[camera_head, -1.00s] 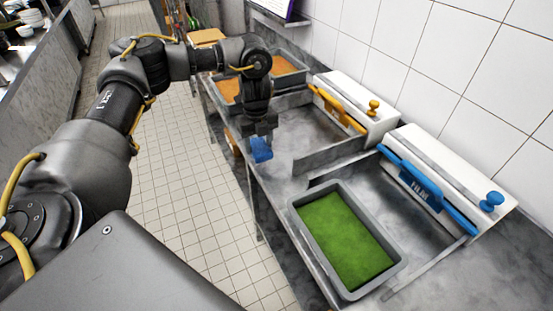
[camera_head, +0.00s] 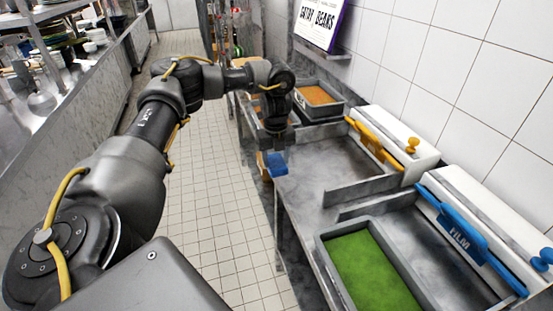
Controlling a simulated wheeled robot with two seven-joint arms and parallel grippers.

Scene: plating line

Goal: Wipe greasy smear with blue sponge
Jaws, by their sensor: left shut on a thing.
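The blue sponge (camera_head: 277,165) is held in my left gripper (camera_head: 275,152), which points down and is shut on it. The sponge hangs at the front edge of the steel counter (camera_head: 312,192), near its far half; I cannot tell whether it touches the surface. The counter has dark grey blotches, and I cannot tell which of them is a greasy smear. My right gripper is not in view.
A grey tray of green food (camera_head: 372,272) stands on the near counter. Film dispensers with a yellow bar (camera_head: 375,142) and a blue bar (camera_head: 463,238) line the wall. Trays of orange food (camera_head: 316,95) stand farther back. A tiled aisle (camera_head: 205,190) is clear at left.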

